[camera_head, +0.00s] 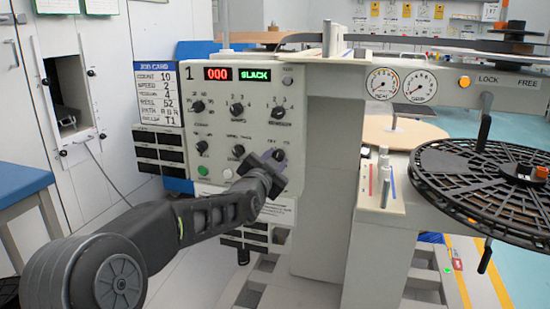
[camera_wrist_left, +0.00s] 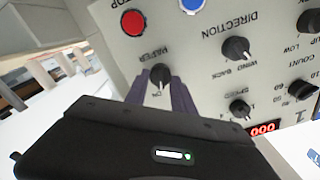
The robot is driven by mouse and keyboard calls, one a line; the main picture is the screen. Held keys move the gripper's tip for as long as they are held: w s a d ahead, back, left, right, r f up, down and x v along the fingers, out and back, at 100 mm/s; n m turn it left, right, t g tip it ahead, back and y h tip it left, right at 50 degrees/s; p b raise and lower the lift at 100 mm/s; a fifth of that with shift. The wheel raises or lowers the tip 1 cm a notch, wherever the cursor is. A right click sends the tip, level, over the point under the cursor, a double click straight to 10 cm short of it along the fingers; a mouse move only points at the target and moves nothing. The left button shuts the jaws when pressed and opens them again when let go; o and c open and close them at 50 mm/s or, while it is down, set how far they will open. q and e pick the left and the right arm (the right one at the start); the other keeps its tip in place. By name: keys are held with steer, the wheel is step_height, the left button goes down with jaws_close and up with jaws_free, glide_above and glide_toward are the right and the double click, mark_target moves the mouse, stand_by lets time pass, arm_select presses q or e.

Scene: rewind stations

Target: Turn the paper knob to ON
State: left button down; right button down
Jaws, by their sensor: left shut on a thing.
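The paper knob (camera_wrist_left: 160,75) is a small black knob on the beige control panel (camera_head: 225,120). In the left wrist view, which shows the panel upside down, it sits under its label, between my two gripper fingers. My left gripper (camera_wrist_left: 161,88) is shut on it, one finger on each side. In the head view, my left gripper (camera_head: 272,166) reaches the lower right of the panel and partly covers the knob (camera_head: 278,154). The knob's pointer and ON mark are too small to read. My right gripper is not in view.
Other black knobs, including the direction knob (camera_wrist_left: 236,49), are close by on the panel. A red button (camera_wrist_left: 133,22) and a green button (camera_head: 203,170) are also on it. A display (camera_head: 257,75) reads SLACK.

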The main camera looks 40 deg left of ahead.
arm_select(q)
steer(key=shift+m, duration=1.3)
steer(key=c, duration=1.1)
jaws_free()
steer(key=shift+o, duration=0.2)
steer(key=shift+p, duration=0.3)
steer(key=p+v, duration=0.1)
steer(key=v, duration=0.7)
steer(key=shift+w, duration=0.15)
